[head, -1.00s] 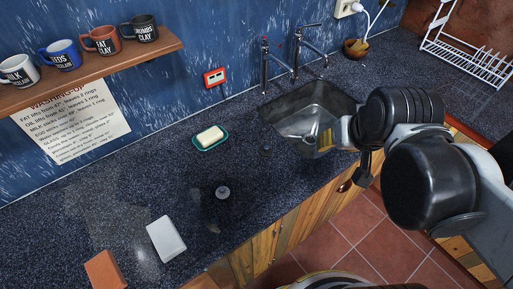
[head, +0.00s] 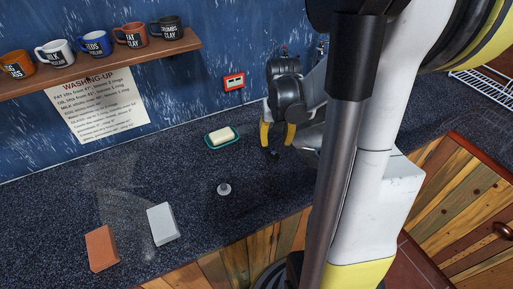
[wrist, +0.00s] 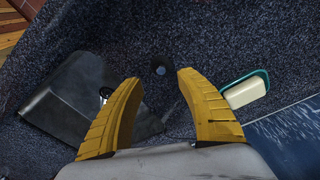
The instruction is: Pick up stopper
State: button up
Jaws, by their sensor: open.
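A small black round piece (wrist: 161,68), which looks like a stopper, lies on the dark speckled counter between the sink and the soap dish in the wrist view. My gripper (wrist: 154,78) is open and empty, its yellow fingers pointing to either side of this piece. I cannot tell how high the fingertips are above it.
A teal dish (head: 211,146) with pale soap (head: 222,134) is close to my gripper. The metal sink (wrist: 65,95) is on the other side. A grey block (head: 162,223) and an orange block (head: 101,248) lie at the front left. Mugs stand on a wall shelf (head: 110,60).

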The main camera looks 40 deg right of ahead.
aim_at(274, 152)
jog(key=f+b, duration=0.1)
jog(key=f, duration=0.1)
jog(key=f+b, duration=0.1)
jog(key=f, duration=0.2)
jog(key=w+f+b, duration=0.1)
jog(key=f, duration=0.2)
jog(key=shift+w+d+b, duration=0.1)
jog(key=shift+d+b, duration=0.2)
jog(key=shift+d, duration=0.1)
jog(key=shift+r, duration=0.15)
grip_shut()
